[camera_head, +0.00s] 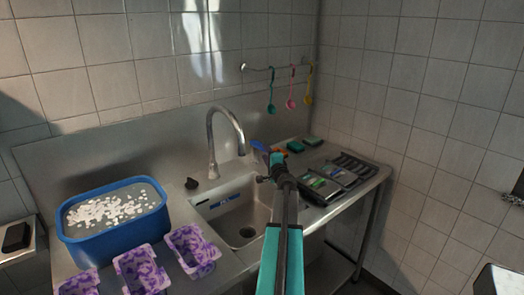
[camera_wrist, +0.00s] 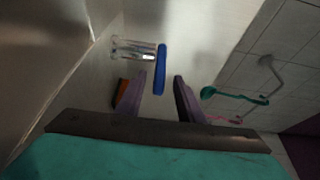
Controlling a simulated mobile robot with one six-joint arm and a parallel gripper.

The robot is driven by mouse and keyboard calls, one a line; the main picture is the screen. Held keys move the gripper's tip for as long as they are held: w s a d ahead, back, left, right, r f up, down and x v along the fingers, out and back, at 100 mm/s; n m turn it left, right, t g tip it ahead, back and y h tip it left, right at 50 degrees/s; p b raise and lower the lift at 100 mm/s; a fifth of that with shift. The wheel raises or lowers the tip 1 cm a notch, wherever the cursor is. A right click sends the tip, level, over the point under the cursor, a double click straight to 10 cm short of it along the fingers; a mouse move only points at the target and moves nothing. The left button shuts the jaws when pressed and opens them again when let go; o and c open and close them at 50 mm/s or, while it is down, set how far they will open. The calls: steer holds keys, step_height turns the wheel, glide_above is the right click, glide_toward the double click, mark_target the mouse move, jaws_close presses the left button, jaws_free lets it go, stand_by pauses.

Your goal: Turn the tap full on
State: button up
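The tap is a grey metal gooseneck (camera_head: 222,130) behind the sink (camera_head: 238,222) in the head view, its spout over the basin. A small black piece (camera_head: 191,184) sits left of its base; I cannot tell whether it is the tap's handle. No running water is visible. My gripper (camera_head: 277,155) is right of the spout, at the back of the counter. In the wrist view, my gripper (camera_wrist: 160,76) is open, its two fingers apart with nothing between them. The tap cannot be made out in the wrist view.
A clear container with a blue top (camera_wrist: 160,69) is just beyond my fingers. A blue tub (camera_head: 115,235) and purple-patterned boxes (camera_head: 190,250) stand left of the sink. A dark rack (camera_head: 345,175) is at the right. Coloured ladles (camera_head: 291,88) hang on the wall.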

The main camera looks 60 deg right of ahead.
mark_target(260, 146)
steer(key=shift+p+x, duration=0.55)
steer(key=shift+x, duration=1.8)
steer(key=shift+c, duration=0.4)
jaws_close()
